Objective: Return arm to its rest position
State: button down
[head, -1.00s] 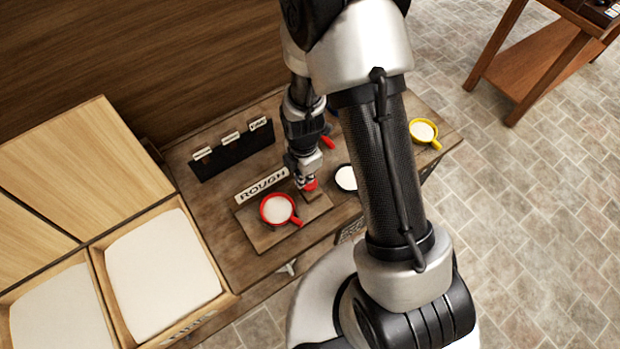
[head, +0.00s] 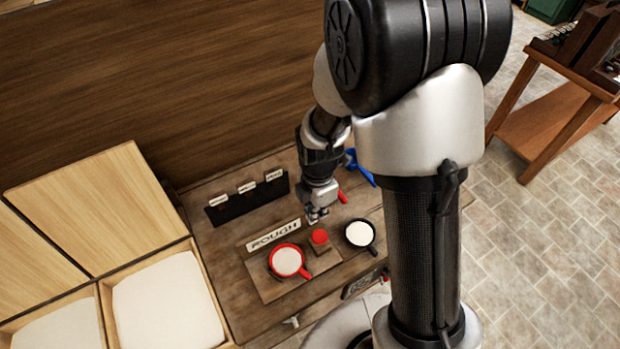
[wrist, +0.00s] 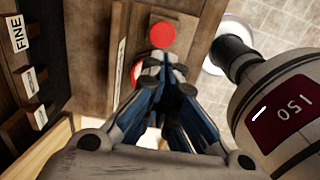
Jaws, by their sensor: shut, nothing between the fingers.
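My gripper (head: 318,216) hangs above the workbench, just behind a small block with a round red top (head: 319,237). Its fingers are together with nothing between them. In the wrist view my gripper (wrist: 163,62) points toward the red round top (wrist: 162,35), which stands apart from the fingertips. My arm rises from the bench toward the upper right of the head view and hides part of the bench's right side.
A red-handled pan of pale powder (head: 287,262) sits on a board by the ROUGH sign (head: 274,235). A black pan (head: 359,234) stands to the right. A card rack (head: 247,199) is behind. Open bins (head: 205,290) lie left. A wooden stand (head: 560,110) is at upper right.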

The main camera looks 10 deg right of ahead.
jog(key=s+d+r+m+t+b, duration=0.1)
jog(key=s+r+m+b, duration=0.15)
jog(key=r+m, duration=0.4)
jog(key=s+d+r+m+t+b, duration=0.1)
jog(key=s+r+m+t, duration=0.15)
jog(key=r+m, duration=0.4)
jog(key=s+r+m+b, duration=0.1)
jog(key=s+r+m, duration=0.1)
jog(key=s+m, duration=0.2)
jog(key=s+d+r+m+t+b, duration=0.1)
jog(key=s+r+m+b, duration=0.1)
jog(key=s, duration=0.5)
jog(key=shift+r+m, duration=0.85)
jog(key=shift+m, duration=0.45)
jog(key=shift+d, duration=0.1)
jog(key=shift+f, duration=0.1)
